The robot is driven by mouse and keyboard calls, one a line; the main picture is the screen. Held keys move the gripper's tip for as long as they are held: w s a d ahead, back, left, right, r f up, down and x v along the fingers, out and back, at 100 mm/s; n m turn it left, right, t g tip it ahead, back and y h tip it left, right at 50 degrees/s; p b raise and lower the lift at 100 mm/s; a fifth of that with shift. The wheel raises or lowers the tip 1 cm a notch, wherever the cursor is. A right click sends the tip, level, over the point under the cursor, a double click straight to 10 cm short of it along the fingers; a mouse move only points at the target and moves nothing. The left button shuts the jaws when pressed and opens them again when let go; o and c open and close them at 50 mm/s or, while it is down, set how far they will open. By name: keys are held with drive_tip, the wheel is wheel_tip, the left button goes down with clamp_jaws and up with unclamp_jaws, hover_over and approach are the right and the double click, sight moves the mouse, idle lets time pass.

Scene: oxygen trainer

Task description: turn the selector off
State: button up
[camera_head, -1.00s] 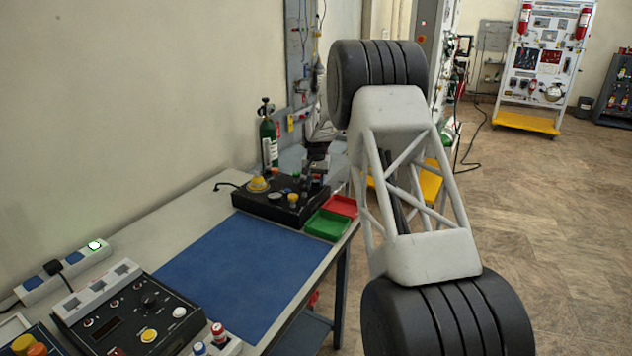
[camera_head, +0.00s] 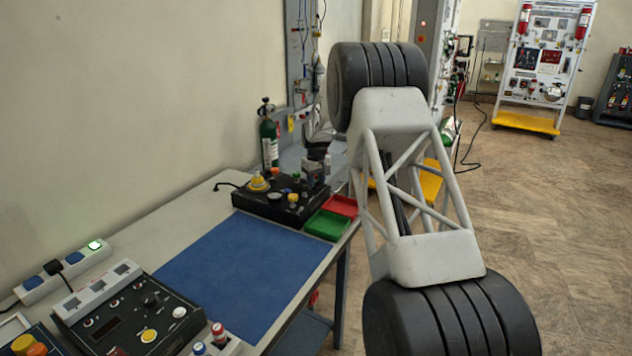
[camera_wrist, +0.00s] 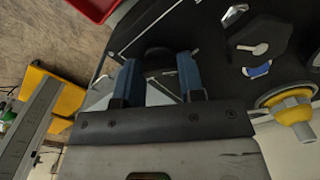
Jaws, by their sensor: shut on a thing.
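The selector shows in the wrist view as a dark round knob (camera_wrist: 157,55) on a black panel (camera_wrist: 215,60). My gripper (camera_wrist: 159,66) has its two blue fingers on either side of the knob and is shut on it. The fingers hide its sides, and I cannot read the knob's pointer direction. In the head view the black panel box (camera_head: 262,207) stands at the far end of the table, with my gripper small over its right part.
A yellow knob (camera_wrist: 292,108) and a grey key-like knob (camera_wrist: 252,48) are right of my gripper in the wrist view. Red (camera_head: 342,205) and green (camera_head: 326,226) trays sit beside the box. A green cylinder (camera_head: 268,140) stands behind it. The blue mat (camera_head: 235,275) is clear.

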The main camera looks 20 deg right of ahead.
idle(0.4)
drive_tip(key=o, duration=0.9)
drive_tip(key=shift+o, duration=0.2)
drive_tip(key=shift+r, duration=3.9)
